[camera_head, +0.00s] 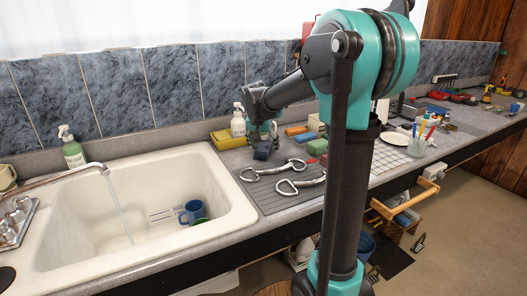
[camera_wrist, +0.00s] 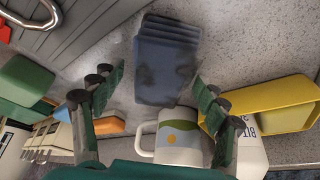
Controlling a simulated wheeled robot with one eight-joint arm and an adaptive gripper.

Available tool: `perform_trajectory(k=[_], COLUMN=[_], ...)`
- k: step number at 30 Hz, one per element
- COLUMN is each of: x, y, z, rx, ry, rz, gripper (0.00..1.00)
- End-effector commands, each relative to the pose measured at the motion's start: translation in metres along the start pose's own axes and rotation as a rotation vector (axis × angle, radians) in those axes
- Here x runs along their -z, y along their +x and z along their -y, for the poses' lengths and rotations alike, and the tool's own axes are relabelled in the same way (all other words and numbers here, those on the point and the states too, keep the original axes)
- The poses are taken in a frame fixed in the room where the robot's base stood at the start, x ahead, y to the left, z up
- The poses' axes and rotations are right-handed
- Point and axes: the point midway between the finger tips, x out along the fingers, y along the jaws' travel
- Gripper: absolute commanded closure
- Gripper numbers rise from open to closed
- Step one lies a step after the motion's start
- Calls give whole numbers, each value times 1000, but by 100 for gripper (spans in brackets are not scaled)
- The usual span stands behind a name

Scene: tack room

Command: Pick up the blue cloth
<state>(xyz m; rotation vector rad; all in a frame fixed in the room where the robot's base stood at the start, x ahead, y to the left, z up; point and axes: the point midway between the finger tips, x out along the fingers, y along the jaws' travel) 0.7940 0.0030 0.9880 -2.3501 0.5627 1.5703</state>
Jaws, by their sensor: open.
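The blue cloth (camera_wrist: 167,58) is a dark, folded pad with darker patches, lying on the speckled grey counter. In the head view the cloth (camera_head: 262,151) is a small dark blue shape at the back of the counter, right of the sink. My gripper (camera_wrist: 158,80) is open and empty. Its two green-padded fingers reach toward the cloth, one on each side of its near end in the wrist view. In the head view my gripper (camera_head: 262,130) hangs just above the cloth. I cannot tell whether the fingers touch it.
A white mug (camera_wrist: 180,135) stands close by the fingers in the wrist view. A yellow tray (camera_head: 228,139) and a white bottle (camera_head: 238,124) are left of the cloth. Metal bits (camera_head: 275,171) lie on a grey ribbed mat. Coloured blocks (camera_head: 317,147) sit to the right; the sink is left.

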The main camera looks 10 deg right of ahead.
Motion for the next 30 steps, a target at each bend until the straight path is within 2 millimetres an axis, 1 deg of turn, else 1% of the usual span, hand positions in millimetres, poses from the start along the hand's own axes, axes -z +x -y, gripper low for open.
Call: perform_trajectory(k=[3, 30], x=[0, -2], y=[4, 8], z=[0, 0], rx=[0, -1], ry=[0, 0], rz=[0, 0], gripper=[26, 26])
